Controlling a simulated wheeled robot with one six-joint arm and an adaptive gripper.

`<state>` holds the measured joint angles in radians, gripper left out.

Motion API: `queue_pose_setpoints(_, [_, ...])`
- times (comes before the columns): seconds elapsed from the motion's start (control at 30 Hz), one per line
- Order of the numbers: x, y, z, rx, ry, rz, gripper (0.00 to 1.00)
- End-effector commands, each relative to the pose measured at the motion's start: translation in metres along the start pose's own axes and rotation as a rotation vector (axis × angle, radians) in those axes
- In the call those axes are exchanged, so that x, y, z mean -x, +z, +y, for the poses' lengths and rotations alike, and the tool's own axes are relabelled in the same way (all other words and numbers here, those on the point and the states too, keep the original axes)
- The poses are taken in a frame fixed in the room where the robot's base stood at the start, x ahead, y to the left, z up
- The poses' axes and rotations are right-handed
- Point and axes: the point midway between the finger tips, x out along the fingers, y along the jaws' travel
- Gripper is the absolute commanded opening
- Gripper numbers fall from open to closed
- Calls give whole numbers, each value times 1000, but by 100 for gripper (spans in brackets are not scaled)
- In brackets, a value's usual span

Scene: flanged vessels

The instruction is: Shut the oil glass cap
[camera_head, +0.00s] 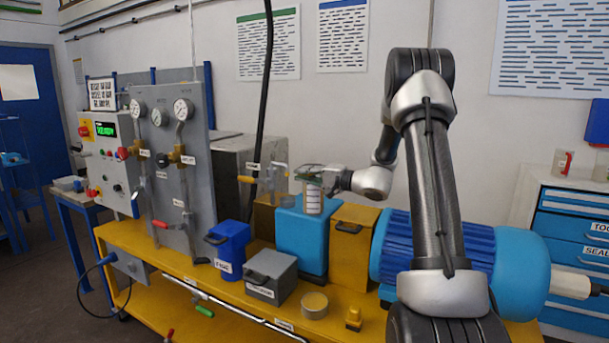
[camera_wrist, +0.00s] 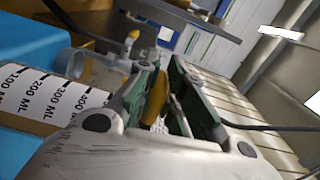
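The oil glass is a clear cylinder with a white ML scale. It stands on the blue box in the head view (camera_head: 313,199) and lies across the left of the wrist view (camera_wrist: 45,98). A clear ring-like part (camera_wrist: 74,62) shows at its top end; I cannot tell for sure whether this is the cap. My gripper (camera_wrist: 165,68) has green-padded fingers held apart. In the head view my gripper (camera_head: 308,173) is at the glass's top, coming from the right. A yellow piece (camera_wrist: 157,98) shows between the fingers; whether they touch it is unclear.
The blue box (camera_head: 300,238) stands on the yellow bench beside an ochre box (camera_head: 350,250). A yellow-handled valve (camera_head: 246,180) is left of the glass. A blue bin (camera_head: 228,250) and grey box (camera_head: 270,282) stand in front. A gauge panel (camera_head: 178,140) rises at the left.

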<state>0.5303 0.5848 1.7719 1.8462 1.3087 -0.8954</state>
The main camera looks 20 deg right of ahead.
Motion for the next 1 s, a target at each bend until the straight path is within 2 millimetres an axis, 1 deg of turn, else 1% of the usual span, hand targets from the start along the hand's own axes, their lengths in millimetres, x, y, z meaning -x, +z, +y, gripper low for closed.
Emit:
queue_pose_setpoints(0.03, [2, 0, 5, -8, 10, 3, 19])
queue_pose_setpoints(0.1, [2, 0, 6, -8, 11, 3, 30])
queue_pose_setpoints(0.23, [4, 0, 6, -7, 11, 4, 31])
queue_pose_setpoints(0.27, [6, -1, 6, -8, 11, 4, 35])
queue_pose_setpoints(0.37, [20, -1, 5, -6, 10, 6, 35])
queue_pose_setpoints(0.6, [72, 0, 2, -4, 5, 4, 35])
queue_pose_setpoints(0.73, [97, 0, 1, -2, 3, 3, 35])
queue_pose_setpoints(0.8, [107, 0, 1, -2, 3, 3, 35])
queue_pose_setpoints(0.9, [116, 1, 0, -1, 2, 1, 35])
queue_pose_setpoints(1.0, [120, 1, 0, 0, 1, 0, 35])
